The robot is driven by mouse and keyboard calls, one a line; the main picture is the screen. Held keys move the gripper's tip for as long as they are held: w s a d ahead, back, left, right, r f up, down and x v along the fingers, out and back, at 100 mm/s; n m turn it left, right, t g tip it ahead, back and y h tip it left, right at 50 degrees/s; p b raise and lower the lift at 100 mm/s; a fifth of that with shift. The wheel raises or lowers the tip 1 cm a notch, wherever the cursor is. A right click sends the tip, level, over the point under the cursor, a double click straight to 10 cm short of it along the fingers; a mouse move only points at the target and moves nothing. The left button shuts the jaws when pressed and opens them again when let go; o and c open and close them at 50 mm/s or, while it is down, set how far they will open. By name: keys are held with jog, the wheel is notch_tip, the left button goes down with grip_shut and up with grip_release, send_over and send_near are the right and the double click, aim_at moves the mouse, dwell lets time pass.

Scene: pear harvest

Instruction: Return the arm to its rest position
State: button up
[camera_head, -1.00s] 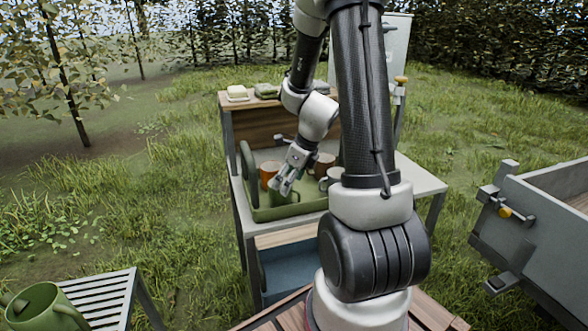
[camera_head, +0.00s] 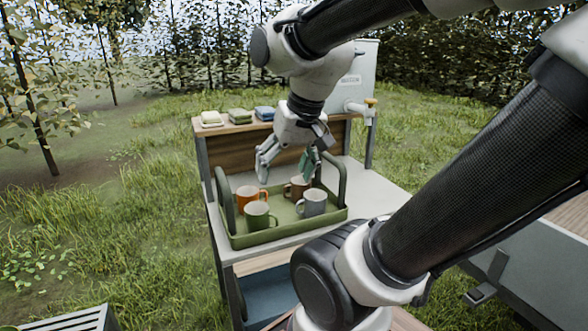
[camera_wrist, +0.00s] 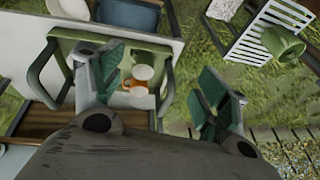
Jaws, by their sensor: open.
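My gripper (camera_head: 289,166) is open and empty in the head view. It hangs above the green tray (camera_head: 287,237) on the wash stand, apart from the mugs. My arm reaches in from the right and bends down over the stand. In the wrist view my gripper's green-padded fingers (camera_wrist: 168,93) are spread wide, with grass showing between them. The tray holds an orange mug (camera_head: 247,195), a green mug (camera_head: 257,215), a grey mug (camera_head: 313,203) and a brown mug (camera_head: 297,187), all upright. In the wrist view the tray (camera_wrist: 67,41) lies partly behind one finger.
Folded cloths (camera_head: 240,116) lie on the stand's back shelf. A grey tank with a tap (camera_head: 360,107) stands behind it. A slatted bench (camera_wrist: 262,33) with a green watering can (camera_wrist: 283,42) stands to the side. A grey cart (camera_head: 530,270) is at the right, partly hidden by my arm.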

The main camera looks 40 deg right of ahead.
jog(key=s+n, duration=0.1)
jog(key=n, duration=0.1)
jog(key=s+n, duration=0.1)
jog(key=shift+s+d+r+n, duration=0.2)
jog(key=shift+s+r+n, duration=0.1)
jog(key=shift+r+n, duration=0.1)
dwell(0.9)
